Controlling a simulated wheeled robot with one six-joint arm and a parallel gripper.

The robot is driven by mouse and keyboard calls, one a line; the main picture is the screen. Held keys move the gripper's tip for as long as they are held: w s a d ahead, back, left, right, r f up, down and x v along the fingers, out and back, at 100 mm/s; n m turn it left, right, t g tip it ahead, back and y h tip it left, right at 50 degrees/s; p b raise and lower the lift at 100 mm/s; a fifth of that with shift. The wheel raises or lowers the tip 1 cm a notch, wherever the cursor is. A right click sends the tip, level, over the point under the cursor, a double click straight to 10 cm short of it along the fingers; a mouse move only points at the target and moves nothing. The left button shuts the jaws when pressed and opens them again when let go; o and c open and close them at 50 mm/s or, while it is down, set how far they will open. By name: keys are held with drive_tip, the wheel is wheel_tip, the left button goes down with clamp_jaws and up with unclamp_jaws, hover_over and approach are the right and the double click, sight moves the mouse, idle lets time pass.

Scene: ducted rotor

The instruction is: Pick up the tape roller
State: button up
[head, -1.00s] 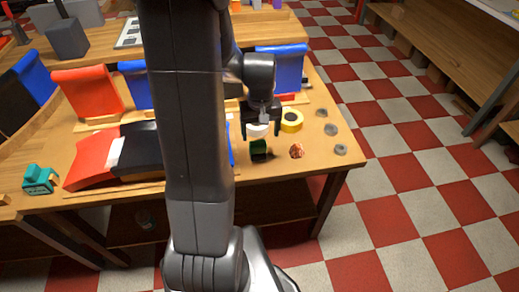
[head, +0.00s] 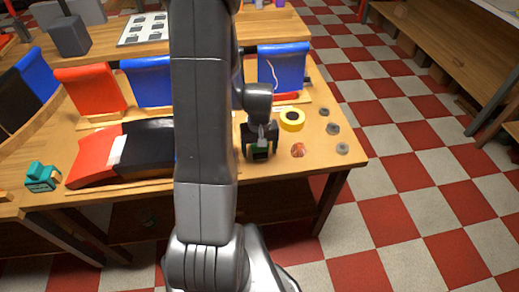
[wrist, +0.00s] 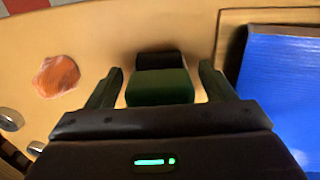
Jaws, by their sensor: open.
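A small green and black block (wrist: 160,87), which I take to be the tape roller, stands on the wooden table near its front edge. My gripper (wrist: 160,78) is open, with one finger on each side of the block and a gap showing on both sides. The block's lower part is hidden by my gripper body in the wrist view.
A yellow tape roll (head: 291,119) lies behind my gripper. A reddish shell-like piece (head: 298,150) and several grey discs (head: 332,129) lie to the right. A blue panel (wrist: 285,95) stands close on the right in the wrist view. A teal object (head: 41,176) sits far left.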

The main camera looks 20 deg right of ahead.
drive_tip(key=shift+c, duration=0.5)
drive_tip(key=c, duration=1.1)
drive_tip(key=shift+c, duration=0.2)
drive_tip(key=shift+r, duration=0.1)
wheel_tip(320, 180, up, 10)
drive_tip(key=shift+f, duration=0.1)
drive_tip(key=o, duration=0.6)
drive_tip(key=shift+c, duration=1.6)
